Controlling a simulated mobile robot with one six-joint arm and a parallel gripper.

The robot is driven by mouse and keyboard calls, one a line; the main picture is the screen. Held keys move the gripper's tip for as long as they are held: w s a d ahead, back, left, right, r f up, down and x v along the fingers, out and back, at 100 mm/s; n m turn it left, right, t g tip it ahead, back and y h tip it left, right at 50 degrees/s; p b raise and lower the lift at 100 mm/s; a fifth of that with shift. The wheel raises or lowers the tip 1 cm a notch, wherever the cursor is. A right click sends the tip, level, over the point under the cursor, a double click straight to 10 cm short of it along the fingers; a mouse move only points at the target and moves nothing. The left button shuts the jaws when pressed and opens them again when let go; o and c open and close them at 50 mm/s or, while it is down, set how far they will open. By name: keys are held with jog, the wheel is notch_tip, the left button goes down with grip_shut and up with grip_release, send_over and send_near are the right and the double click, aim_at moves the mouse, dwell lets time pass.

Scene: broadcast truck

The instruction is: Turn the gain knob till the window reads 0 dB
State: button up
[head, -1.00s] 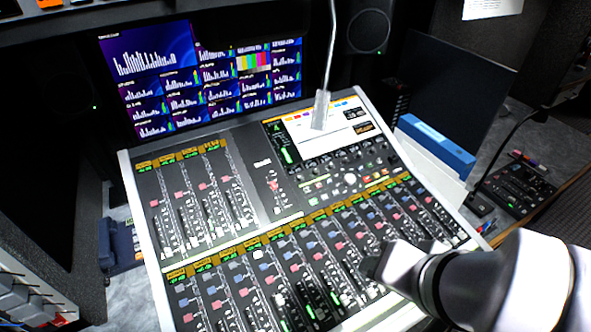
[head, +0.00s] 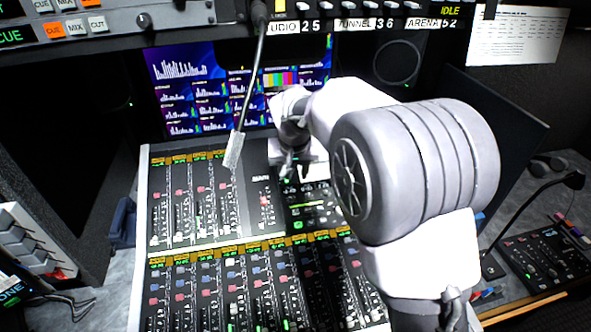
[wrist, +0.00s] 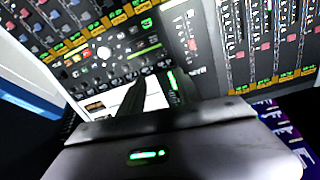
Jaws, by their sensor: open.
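The mixing console (head: 142,215) lies below the monitor wall, with faders and small controls. My gripper (head: 289,168) hangs over its upper right part, near the console's screen, most of which my arm hides. In the wrist view, my gripper (wrist: 158,84) is open and empty, its dark fingers pointing at the panel. A row of small dark knobs (wrist: 118,73) and a larger pale knob (wrist: 104,53) lie beyond the fingertips. A small green-lit window (wrist: 146,47) is nearby, too blurred to read. I cannot tell which knob is the gain knob.
A gooseneck lamp or microphone (head: 233,152) hangs left of my gripper. A rack shelf (head: 190,18) with buttons and labels runs overhead. Monitors (head: 200,105) stand behind the console. A small panel (head: 545,262) with another gooseneck stands at the right.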

aim_at(291, 198)
jog(key=b+x, duration=0.4)
jog(key=x, duration=1.3)
jog(key=shift+a+f+b, duration=0.1)
jog(key=shift+f+b, duration=0.15)
jog(key=shift+b, duration=0.05)
grip_shut()
